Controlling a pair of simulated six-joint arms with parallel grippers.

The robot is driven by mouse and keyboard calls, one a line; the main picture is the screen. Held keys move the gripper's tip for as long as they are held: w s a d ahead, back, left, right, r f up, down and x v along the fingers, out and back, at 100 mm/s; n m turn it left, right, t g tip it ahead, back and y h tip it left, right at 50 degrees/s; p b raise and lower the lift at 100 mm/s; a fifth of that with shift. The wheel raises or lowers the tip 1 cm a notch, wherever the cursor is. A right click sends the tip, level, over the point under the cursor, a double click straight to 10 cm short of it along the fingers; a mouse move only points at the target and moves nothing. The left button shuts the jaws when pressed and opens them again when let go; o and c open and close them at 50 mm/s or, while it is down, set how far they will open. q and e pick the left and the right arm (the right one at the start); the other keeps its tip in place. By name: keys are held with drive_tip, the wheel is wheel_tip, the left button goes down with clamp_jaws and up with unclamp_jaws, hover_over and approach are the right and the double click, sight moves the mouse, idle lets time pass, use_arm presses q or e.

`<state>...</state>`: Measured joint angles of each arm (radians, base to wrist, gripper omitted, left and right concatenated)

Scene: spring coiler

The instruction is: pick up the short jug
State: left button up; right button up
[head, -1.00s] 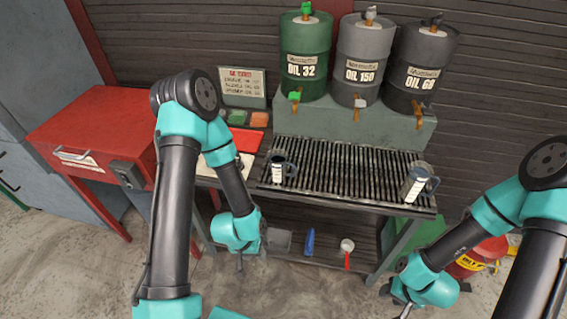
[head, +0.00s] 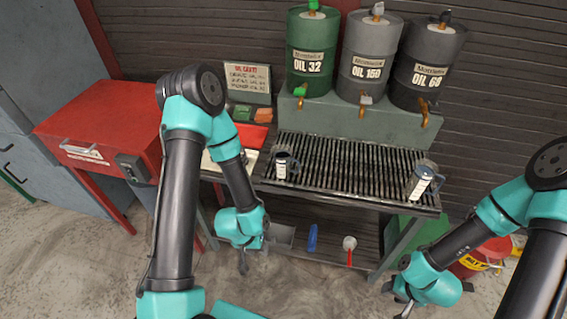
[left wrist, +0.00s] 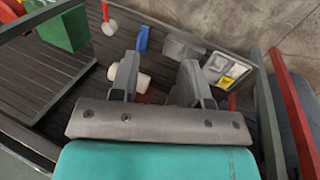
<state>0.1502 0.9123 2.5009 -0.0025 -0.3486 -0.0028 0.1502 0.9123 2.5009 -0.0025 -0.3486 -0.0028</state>
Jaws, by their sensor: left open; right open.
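Two dark jugs with white labels stand upright on the slatted grate in the head view. The shorter-looking jug (head: 284,165) is at the grate's left end, and the taller-looking jug (head: 421,182) is at its right end. My left gripper (head: 243,262) hangs low in front of the bench, below and left of the shorter jug and apart from it. In the left wrist view its two fingers (left wrist: 160,84) are spread, with no jug between them. My right gripper (head: 403,302) is low at the right, well apart from both jugs; its fingers are small and partly hidden.
Green, grey and dark oil drums (head: 364,62) with taps stand behind the grate (head: 345,165). A lower shelf holds a blue item (head: 312,238) and a red-handled ladle (head: 349,245). A red cabinet (head: 100,135) is at left, a red canister (head: 482,258) at right.

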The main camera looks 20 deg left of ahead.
use_arm(q)
drive_tip(key=shift+o, duration=0.4)
drive_tip(key=o, duration=0.9)
drive_tip(key=shift+o, duration=0.2)
